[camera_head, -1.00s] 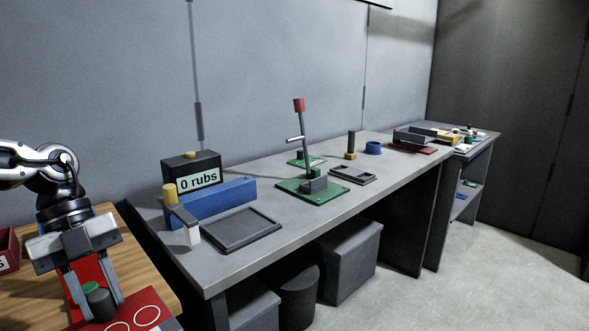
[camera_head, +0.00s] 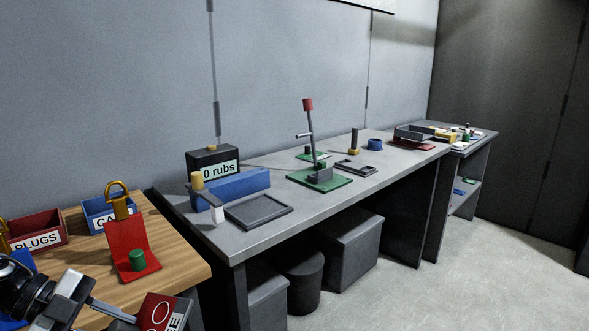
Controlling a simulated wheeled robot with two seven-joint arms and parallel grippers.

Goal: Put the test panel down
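No part in view is plainly marked as the test panel. A red plate (camera_head: 162,311) with a white ring and white lettering is at the bottom edge, partly cut off. My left gripper (camera_head: 122,317) is at the lower left, beside this plate and above the wooden table. One finger reaches toward the plate; the other is mostly out of frame. A dark piece lies near the fingertip, but I cannot tell if it is gripped. My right gripper is out of view. A flat dark tray (camera_head: 259,211) lies on the grey bench (camera_head: 310,206).
On the wooden table (camera_head: 181,250) are a red stand (camera_head: 125,238) with a green knob, a gold padlock (camera_head: 120,201), a red PLUGS bin (camera_head: 38,239) and a blue bin (camera_head: 97,222).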

